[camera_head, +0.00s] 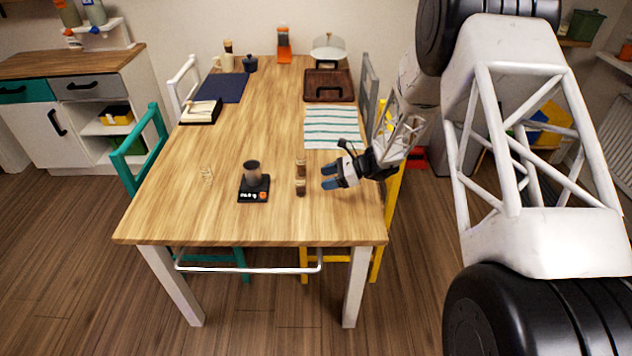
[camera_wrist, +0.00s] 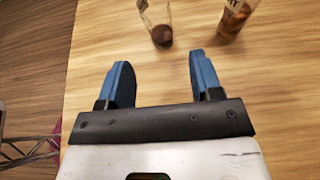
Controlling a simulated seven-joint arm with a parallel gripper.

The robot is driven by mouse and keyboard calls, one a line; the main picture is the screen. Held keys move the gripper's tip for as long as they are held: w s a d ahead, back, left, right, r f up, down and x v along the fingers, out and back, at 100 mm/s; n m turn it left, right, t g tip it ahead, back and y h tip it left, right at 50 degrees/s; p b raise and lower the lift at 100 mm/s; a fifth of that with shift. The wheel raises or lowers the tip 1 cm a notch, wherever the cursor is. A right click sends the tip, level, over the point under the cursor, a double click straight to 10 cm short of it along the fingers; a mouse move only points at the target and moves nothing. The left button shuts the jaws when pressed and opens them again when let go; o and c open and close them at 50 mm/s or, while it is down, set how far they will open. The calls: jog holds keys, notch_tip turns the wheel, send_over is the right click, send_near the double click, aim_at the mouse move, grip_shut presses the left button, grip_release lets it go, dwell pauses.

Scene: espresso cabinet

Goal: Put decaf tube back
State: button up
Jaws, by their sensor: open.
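Two small tubes with brown contents stand on the wooden table, a far one (camera_head: 300,167) and a near one (camera_head: 300,187). I cannot read which is decaf. My gripper (camera_head: 327,177) is low over the table, just right of the tubes, pointing left. It is open, with nothing between its blue fingers (camera_wrist: 160,62). In the wrist view, a clear tube with a little dark content (camera_wrist: 160,30) is beyond the gap between the fingertips, not touching them. A fuller, labelled tube (camera_wrist: 234,18) is farther right, outside the right finger. Both tubes are cut by the top edge.
A black scale (camera_head: 254,194) bearing a dark cup (camera_head: 252,173) stands left of the tubes. A small clear item (camera_head: 206,173) lies farther left on the table (camera_head: 220,222). A striped cloth (camera_head: 333,127) and brown tray (camera_head: 328,92) lie behind. The table's front is clear.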

jog(key=shift+v, duration=1.15)
jog(key=shift+s+r, duration=0.25)
jog(key=shift+r, duration=0.25)
jog(key=s+d+r+n+g+h, duration=0.1)
jog(key=s+d+r+n+h, duration=0.3)
jog(key=s+r, duration=0.65)
jog(key=s+r+n+h, duration=0.3)
jog(key=s+r+n, duration=0.3)
jog(key=s+r, duration=0.45)
jog(key=s+d+r+n+t+h, duration=0.1)
jog(key=s+d+r+n+h, duration=0.1)
jog(key=s, duration=0.6)
jog(key=s+d+r+n+t+h, duration=0.1)
jog(key=s+d+r+n+h, duration=0.1)
jog(key=s, duration=0.6)
jog(key=s+d+r+n+t+h, duration=0.1)
jog(key=s+d+r+n+h, duration=0.1)
jog(key=s, duration=0.6)
jog(key=shift+d+r+n+t+h, duration=0.3)
jog(key=shift+d+r+n, duration=0.6)
jog(key=shift+r, duration=0.1)
